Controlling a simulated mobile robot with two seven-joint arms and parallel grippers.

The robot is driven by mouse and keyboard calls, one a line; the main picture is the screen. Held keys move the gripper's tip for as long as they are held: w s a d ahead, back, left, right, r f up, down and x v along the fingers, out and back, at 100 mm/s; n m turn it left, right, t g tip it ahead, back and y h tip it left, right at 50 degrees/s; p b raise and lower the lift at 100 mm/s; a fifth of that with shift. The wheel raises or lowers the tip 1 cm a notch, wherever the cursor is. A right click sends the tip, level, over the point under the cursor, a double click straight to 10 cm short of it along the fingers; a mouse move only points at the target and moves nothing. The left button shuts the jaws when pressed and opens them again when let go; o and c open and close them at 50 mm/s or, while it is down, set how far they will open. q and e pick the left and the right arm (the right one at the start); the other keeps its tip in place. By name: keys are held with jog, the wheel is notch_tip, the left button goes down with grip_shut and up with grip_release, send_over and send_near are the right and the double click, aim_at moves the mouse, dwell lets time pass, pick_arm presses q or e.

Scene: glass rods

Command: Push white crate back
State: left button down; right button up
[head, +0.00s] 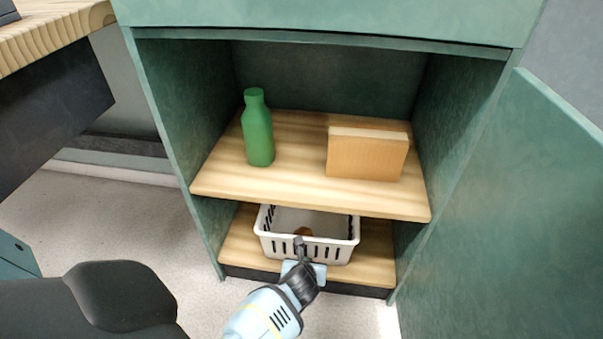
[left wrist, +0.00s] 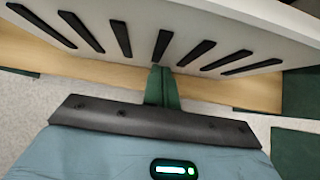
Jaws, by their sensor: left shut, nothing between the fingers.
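The white crate (head: 334,247) stands on the lower shelf of a green cabinet. It has dark slots in its front wall, and a small brown thing (head: 303,231) shows inside it. My left gripper (head: 299,240) is shut and empty at the crate's front wall, left of its middle. In the left wrist view, the crate's slotted wall (left wrist: 190,45) spans the top, and the closed fingertips (left wrist: 162,72) are at its lower edge. I cannot tell for certain whether they touch. My right gripper is not in view.
The upper shelf (head: 290,182) overhangs the crate and bears a green bottle (head: 258,130) and a tan box (head: 366,155). The cabinet's open door (head: 510,220) is on the right. Bare lower shelf (head: 375,262) shows right of the crate. A wooden table (head: 45,32) is at upper left.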

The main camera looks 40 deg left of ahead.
aim_at(309, 252)
pick_arm(q)
jog(key=w+a, duration=0.1)
jog(key=w, duration=0.1)
jog(key=w+a+b, duration=0.1)
jog(key=w, duration=0.1)
jog(key=shift+a, duration=0.15)
jog(key=shift+w+a, duration=0.1)
jog(key=shift+w, duration=0.1)
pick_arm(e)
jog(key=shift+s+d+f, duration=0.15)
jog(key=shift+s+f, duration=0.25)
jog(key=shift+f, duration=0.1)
